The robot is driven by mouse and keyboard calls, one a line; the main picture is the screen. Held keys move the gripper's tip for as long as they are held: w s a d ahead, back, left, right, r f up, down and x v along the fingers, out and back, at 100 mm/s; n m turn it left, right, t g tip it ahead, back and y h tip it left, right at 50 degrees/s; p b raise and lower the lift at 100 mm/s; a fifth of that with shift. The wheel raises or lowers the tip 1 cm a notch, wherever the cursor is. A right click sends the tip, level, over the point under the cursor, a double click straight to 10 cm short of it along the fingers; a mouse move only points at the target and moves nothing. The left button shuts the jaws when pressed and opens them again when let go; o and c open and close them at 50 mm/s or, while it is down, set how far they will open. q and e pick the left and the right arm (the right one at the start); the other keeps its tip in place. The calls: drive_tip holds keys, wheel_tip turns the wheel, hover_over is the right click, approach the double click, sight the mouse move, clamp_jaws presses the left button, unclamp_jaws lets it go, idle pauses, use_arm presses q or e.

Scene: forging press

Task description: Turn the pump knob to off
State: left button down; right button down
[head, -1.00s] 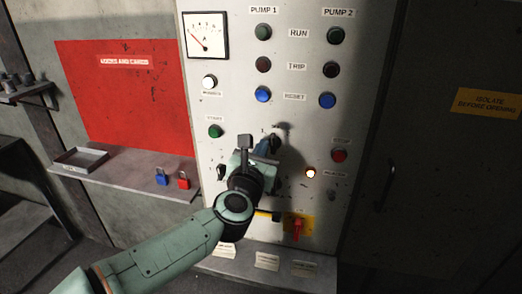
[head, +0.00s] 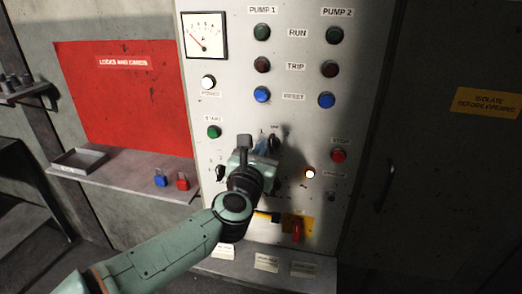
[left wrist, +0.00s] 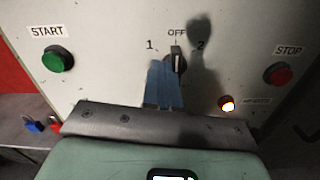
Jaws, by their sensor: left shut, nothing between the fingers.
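The pump knob (left wrist: 175,60) is a black selector on the grey panel, between labels 1 and 2 with OFF above it. In the left wrist view its handle stands nearly upright, toward OFF. It also shows in the head view (head: 275,142), partly covered by my gripper. My left gripper (left wrist: 164,84) has blue fingers, shut and empty. The fingertips are just left of and below the knob, overlapping its lower left edge in view; I cannot tell whether they touch. My right gripper is not in view.
Around the knob are a green START button (left wrist: 57,59), a red STOP button (left wrist: 278,74) and a lit lamp (left wrist: 227,103). A red-handled switch (head: 297,230) is lower on the panel. A shelf (head: 120,174) with blue and red padlocks is at left.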

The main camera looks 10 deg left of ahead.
use_arm(q)
drive_tip(key=shift+d, duration=0.15)
idle(0.4)
drive_tip(key=s+a+b, duration=0.1)
drive_tip(key=s+b, duration=0.1)
drive_tip(key=s, duration=0.6)
drive_tip(key=shift+s+a+b, duration=0.15)
drive_tip(key=shift+s+b, duration=0.05)
drive_tip(key=shift+b, duration=0.2)
idle(0.3)
